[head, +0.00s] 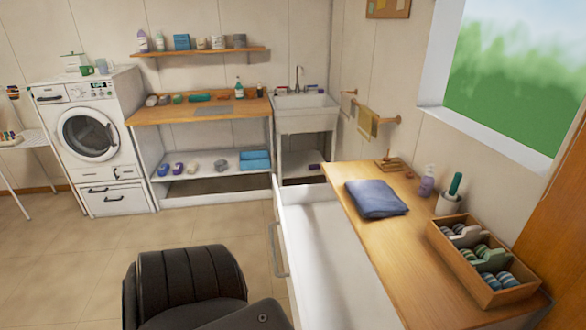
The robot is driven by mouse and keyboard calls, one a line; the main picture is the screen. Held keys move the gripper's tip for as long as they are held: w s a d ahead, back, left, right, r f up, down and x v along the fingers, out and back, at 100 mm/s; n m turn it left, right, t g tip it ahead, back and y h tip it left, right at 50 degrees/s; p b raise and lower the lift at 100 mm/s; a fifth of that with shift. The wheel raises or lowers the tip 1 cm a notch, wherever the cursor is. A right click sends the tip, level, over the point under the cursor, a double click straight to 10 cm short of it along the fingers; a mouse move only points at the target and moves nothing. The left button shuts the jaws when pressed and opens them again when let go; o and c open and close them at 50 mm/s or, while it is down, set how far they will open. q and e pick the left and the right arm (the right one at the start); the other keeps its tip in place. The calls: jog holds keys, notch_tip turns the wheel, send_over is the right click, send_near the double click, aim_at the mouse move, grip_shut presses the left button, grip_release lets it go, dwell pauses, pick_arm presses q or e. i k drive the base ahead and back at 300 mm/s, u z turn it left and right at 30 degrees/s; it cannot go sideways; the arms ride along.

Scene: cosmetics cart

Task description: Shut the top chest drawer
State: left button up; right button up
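The top chest drawer (318,232) is pulled out from the left side of a chest with a wooden top (400,232). It is white, and the visible part of its inside looks empty. Its grey bar handle (278,250) is on the front panel, which faces left. The near end of the drawer is cut off by the picture's bottom edge.
On the chest top are a folded blue cloth (376,198), a purple pump bottle (427,182), a white cup (449,204) and a wooden divided box (482,262). A sink (305,112) and washing machine (90,135) stand behind.

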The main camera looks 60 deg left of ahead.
aim_at(332, 283)
jog(key=k, duration=0.45)
jog(key=u, duration=0.95)
jog(key=i, duration=0.35)
jog(key=u, duration=1.45)
jog(key=i, duration=0.2)
jog(key=z, duration=1.1)
